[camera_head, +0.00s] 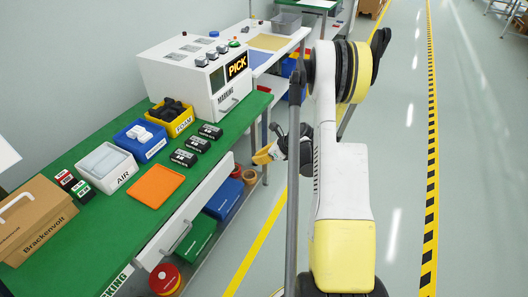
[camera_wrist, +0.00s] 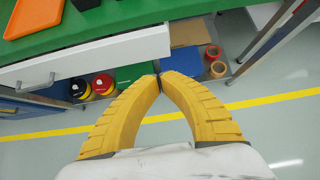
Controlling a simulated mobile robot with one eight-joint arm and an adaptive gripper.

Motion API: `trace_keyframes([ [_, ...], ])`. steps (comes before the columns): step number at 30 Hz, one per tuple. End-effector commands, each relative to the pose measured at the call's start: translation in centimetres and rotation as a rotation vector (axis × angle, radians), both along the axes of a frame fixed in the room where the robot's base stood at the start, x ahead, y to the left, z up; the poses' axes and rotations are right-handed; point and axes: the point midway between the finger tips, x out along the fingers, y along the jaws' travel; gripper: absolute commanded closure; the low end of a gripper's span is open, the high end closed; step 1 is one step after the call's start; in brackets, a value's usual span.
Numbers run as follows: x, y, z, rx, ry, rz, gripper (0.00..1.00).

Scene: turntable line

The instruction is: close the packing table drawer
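The packing table (camera_head: 110,230) has a green top and runs along the left in the head view. Its white drawer (camera_head: 190,215) is under the edge facing the aisle and has a grey bar handle (camera_head: 178,238). The drawer front (camera_wrist: 100,58) also crosses the upper left of the wrist view, with the handle (camera_wrist: 36,86) at left. It appears to stand out past the tabletop edge; how far is unclear. My gripper (camera_wrist: 158,79) has its yellow fingertips together, with nothing between them. In the head view my gripper (camera_head: 262,156) is on the aisle side, beyond the drawer's far end.
An orange tray (camera_head: 155,185), bins, black packs and cardboard boxes (camera_head: 35,215) stand on the tabletop. A lower shelf holds blue and green boxes (camera_head: 195,240) and red rolls (camera_head: 165,279). A white marking machine (camera_head: 195,75) stands behind. The aisle floor at right is clear.

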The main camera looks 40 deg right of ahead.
Motion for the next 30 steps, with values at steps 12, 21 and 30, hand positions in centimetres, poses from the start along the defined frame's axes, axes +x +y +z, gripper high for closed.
trace_keyframes([
  [12, 5.1, 2.0, -5.9, -0.001, 0.002, 0.003, 1.0],
  [21, 9.0, 3.4, -7.1, -0.001, 0.003, 0.001, 1.0],
  [30, 10.2, 3.8, -6.8, -0.001, 0.003, 0.0, 1.0],
])
